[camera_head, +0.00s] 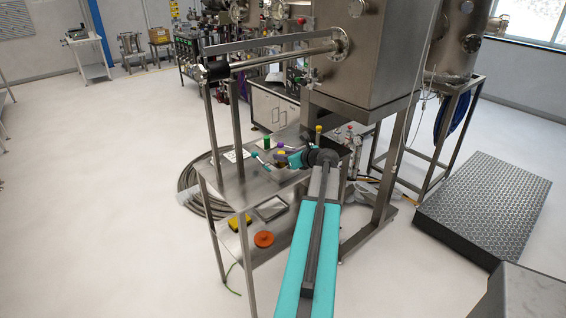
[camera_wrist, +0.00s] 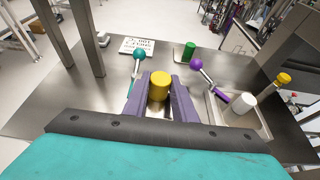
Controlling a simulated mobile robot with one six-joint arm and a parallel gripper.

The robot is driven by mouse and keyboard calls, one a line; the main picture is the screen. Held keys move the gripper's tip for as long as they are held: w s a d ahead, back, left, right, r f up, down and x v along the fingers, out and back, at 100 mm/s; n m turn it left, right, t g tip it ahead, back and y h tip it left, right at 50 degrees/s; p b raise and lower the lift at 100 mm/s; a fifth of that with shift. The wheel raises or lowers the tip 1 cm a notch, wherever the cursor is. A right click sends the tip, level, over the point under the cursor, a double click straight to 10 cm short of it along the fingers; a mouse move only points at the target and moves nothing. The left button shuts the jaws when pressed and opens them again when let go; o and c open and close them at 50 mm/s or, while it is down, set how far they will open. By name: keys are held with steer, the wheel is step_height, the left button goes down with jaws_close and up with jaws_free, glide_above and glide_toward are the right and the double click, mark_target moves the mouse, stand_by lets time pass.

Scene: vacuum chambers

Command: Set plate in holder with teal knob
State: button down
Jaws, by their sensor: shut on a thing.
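My gripper (camera_wrist: 160,92) is shut on a yellow cylinder (camera_wrist: 158,84), which stands between its two purple-grey fingers above the steel table. No separate plate can be made out, and the underside of the cylinder is hidden. A teal knob (camera_wrist: 139,54) on a thin rod is just beyond the left finger in the wrist view. The lower end of its rod and its holder are mostly hidden behind that finger. The teal knob also shows small at the left of the table in the head view (camera_head: 254,153).
A purple knob (camera_wrist: 196,63) on a rod and a green cylinder (camera_wrist: 189,49) are right of the fingers. A white cylinder (camera_wrist: 243,103) and a yellow knob (camera_wrist: 284,78) are farther right. Steel posts (camera_wrist: 79,35) rise at left. A printed card (camera_wrist: 137,46) lies behind.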

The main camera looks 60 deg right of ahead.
steer(key=shift+w+d, duration=0.3)
steer(key=shift+f+p, duration=0.7)
steer(key=shift+f, duration=1.05)
steer(key=c, duration=1.5)
jaws_free()
steer(key=shift+f, duration=0.1)
steer(key=shift+o, duration=0.2)
steer(key=shift+s+a, duration=0.1)
steer(key=b+v, duration=0.2)
steer(key=v, duration=1)
steer(key=shift+b, duration=0.35)
